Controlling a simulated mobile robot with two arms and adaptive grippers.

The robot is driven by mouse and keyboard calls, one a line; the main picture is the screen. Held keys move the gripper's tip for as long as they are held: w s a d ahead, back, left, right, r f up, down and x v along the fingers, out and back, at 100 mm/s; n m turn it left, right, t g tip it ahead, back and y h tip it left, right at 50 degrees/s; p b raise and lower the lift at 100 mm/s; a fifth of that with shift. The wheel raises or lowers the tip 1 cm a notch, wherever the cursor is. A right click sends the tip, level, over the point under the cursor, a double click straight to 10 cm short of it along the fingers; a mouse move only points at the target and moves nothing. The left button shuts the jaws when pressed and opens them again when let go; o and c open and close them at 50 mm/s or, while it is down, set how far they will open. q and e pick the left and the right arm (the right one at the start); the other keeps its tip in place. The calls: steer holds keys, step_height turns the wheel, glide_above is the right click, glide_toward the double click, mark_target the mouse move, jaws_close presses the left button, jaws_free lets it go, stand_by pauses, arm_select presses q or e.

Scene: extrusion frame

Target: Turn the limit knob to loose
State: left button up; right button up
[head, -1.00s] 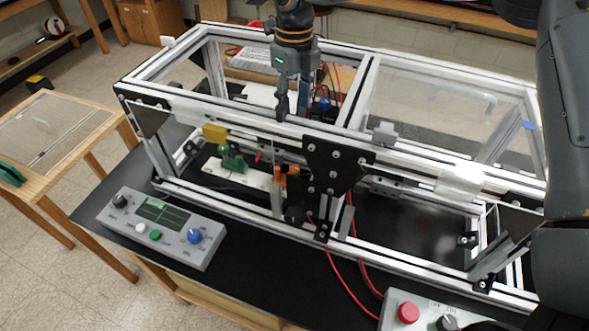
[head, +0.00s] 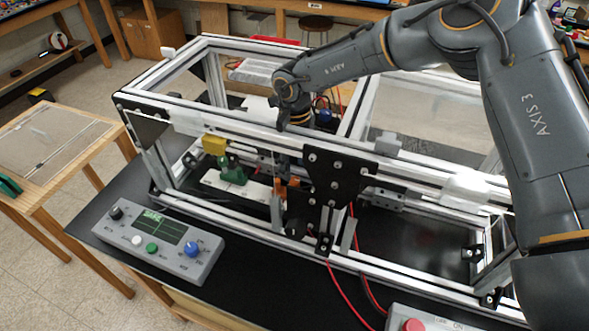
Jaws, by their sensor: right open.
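My right arm comes in from the right and reaches over the frame (head: 420,165). Its wrist points down through the top opening, and my right gripper (head: 273,168) is inside the frame, open, mostly hidden behind the front rail. It is close to an orange part (head: 291,184) and right of a green clamp-like part (head: 233,170). A grey control box (head: 165,240) at the front left has a screen, a blue knob (head: 192,249), a black knob (head: 116,213) and small buttons. Its labels are too small to read, so I cannot tell which knob is the limit knob. My left gripper is out of view.
A second box with a red button (head: 413,326) is cut off at the bottom edge. Red cables (head: 345,300) hang in front of the frame. A yellow block (head: 214,145) sits by the front rail. A wooden table (head: 60,140) stands at the left.

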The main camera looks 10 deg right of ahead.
mark_target(295, 179)
steer(key=shift+f+p, duration=0.5)
steer(key=shift+f, duration=1.65)
steer(key=shift+c, duration=0.4)
